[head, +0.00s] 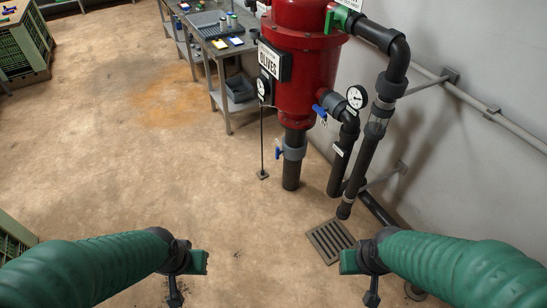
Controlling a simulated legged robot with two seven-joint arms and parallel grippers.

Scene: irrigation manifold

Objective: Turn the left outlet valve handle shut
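A red tank (300,75) with dark pipes stands by the wall at the upper right. A blue valve handle (319,110) sits at its lower right, by a pipe going down. Another blue handle (278,153) is on the grey valve under the tank. A green handle (329,20) is near the top right pipe. No readable label shows which one is the left outlet valve. My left gripper (188,270) and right gripper (360,268) are low in the view, well apart from the valves. Their fingers are too unclear to tell open from shut.
A pressure gauge (356,97) is beside the right blue handle. A thin rod (262,140) stands left of the tank. A workbench (220,45) with small items is behind. A floor drain (330,241) lies near the pipes. Green crates (20,45) stand left. The middle floor is clear.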

